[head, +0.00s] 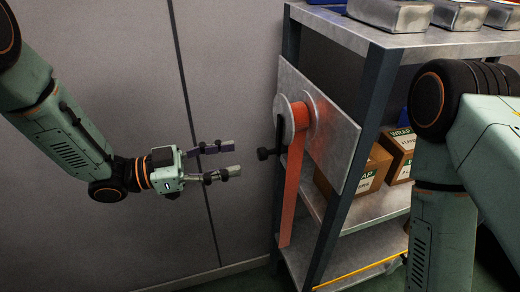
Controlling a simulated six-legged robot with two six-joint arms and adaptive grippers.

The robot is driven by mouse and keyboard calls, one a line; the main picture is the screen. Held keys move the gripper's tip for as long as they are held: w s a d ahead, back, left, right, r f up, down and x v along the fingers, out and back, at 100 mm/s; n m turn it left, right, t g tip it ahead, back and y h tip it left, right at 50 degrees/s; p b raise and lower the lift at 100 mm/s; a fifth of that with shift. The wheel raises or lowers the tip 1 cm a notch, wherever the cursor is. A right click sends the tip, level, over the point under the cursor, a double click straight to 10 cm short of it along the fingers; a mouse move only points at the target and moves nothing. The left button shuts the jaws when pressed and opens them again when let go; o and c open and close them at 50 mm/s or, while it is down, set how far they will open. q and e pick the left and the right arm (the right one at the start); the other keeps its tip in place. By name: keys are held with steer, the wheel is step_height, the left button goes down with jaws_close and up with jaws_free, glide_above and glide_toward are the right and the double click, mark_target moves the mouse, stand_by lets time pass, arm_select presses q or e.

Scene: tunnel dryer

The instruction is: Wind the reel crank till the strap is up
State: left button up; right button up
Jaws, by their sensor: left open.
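The reel (290,118) is a grey disc pair on a metal plate (338,133) fixed to the side of a shelf rack. An orange-red strap (291,195) is wound on it and hangs down to near the lower shelf. A dark crank (280,139) comes off the reel's front and points down, with its black knob (264,154) at the lower left. My left gripper (238,158) is open and empty, with its fingers pointing right, a short gap left of the knob. My right arm is at the right; its gripper is not in view.
The rack's dark post (368,105) stands right of the reel. Metal trays (390,14) lie on the top shelf and cardboard boxes (357,172) on a lower one. A grey wall (235,50) is behind; the space around my left gripper is free.

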mark_target(262, 154)
arm_select(q)
steer(key=x, duration=0.7)
steer(key=shift+d+f+b, duration=0.1)
steer(key=shift+b, duration=0.3)
steer(key=shift+w+d, duration=0.2)
steer(key=shift+d, duration=0.2)
steer(key=shift+s+a, duration=0.1)
steer(key=c, duration=0.4)
jaws_close()
